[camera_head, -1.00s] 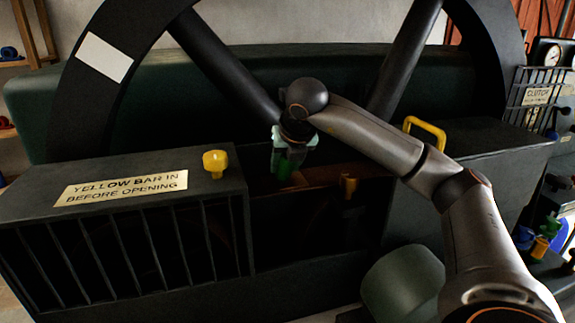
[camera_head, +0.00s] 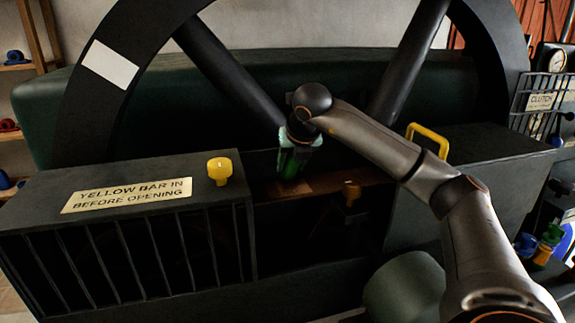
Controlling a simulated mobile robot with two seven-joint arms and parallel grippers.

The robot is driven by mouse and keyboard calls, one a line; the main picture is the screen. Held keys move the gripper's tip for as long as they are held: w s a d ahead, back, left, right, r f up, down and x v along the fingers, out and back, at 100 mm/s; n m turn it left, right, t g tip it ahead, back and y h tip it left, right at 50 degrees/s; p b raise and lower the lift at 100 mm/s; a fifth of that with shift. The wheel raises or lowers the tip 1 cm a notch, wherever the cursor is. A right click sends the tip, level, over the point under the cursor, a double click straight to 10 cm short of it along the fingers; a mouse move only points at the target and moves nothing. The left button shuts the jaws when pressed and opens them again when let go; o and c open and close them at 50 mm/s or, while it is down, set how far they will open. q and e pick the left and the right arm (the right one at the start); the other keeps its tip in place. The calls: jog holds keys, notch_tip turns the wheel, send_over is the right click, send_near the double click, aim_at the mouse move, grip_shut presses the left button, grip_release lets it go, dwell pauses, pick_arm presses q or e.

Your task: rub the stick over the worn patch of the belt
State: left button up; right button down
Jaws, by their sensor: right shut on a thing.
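My right gripper (camera_head: 296,146) reaches in from the right and points down over the opening between the two dark housings. It is shut on a green stick (camera_head: 290,163), which hangs down from the jaws. The brown belt (camera_head: 330,180) runs across the opening below. A lighter worn patch (camera_head: 297,187) shows on the belt just under the stick. I cannot tell whether the stick's lower end touches the patch. My left gripper is not in view.
A yellow knob (camera_head: 219,170) stands on the left housing (camera_head: 120,180), above its barred front. A yellow handle (camera_head: 428,138) sits on the right housing (camera_head: 470,150). A large spoked wheel (camera_head: 228,75) rises behind the opening. A brass-coloured fitting (camera_head: 351,191) stands by the belt.

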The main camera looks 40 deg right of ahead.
jog(key=shift+s+a+b, duration=1.45)
jog(key=shift+s+a, duration=0.3)
jog(key=shift+s, duration=1.35)
jog(key=shift+w+d+p, duration=0.65)
jog(key=shift+w+d, duration=0.65)
jog(key=shift+d, duration=0.25)
jog(key=shift+w+d+r+p, duration=0.1)
jog(key=shift+w+d+p, duration=0.2)
jog(key=shift+w+p, duration=0.25)
jog(key=shift+w+d+p, duration=0.3)
jog(key=shift+w+p, duration=0.15)
jog(key=shift+w, duration=0.1)
jog(key=shift+w+d, duration=0.35)
jog(key=shift+w, duration=0.2)
jog(key=shift+p, duration=0.4)
notch_tip(320, 180, up, 6)
jog(key=p, duration=0.5)
